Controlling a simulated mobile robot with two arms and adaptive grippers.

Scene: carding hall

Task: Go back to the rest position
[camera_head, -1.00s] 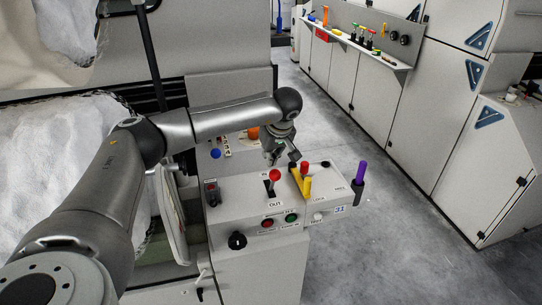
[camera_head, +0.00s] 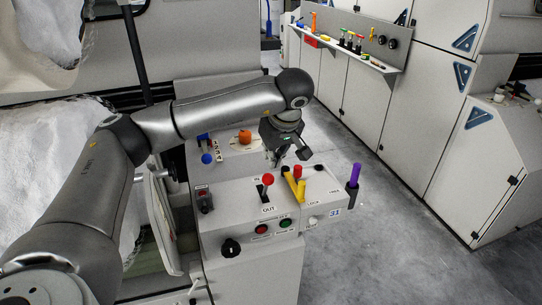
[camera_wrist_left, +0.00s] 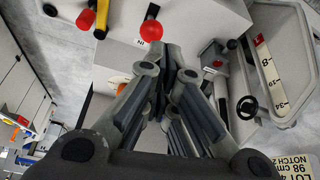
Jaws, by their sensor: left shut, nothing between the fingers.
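My left gripper (camera_head: 290,158) hangs above the back of the control box (camera_head: 240,196) in the head view. It is shut and empty, and its fingers also show in the left wrist view (camera_wrist_left: 172,62). The red-knobbed IN/OUT lever (camera_head: 268,179) stands in front of it, with yellow handles (camera_head: 293,188) and a red-topped one (camera_head: 297,171) to the right. The fingers look apart from these levers. The red knob also shows in the left wrist view (camera_wrist_left: 151,28). My right gripper is not in view.
A purple handle (camera_head: 354,173) stands at the box's right end. A black knob (camera_head: 231,247) and red and green buttons are on its front. White fibre (camera_head: 40,150) lies at left. A tool shelf (camera_head: 350,52) is on the far cabinets. The floor aisle (camera_head: 400,230) is clear.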

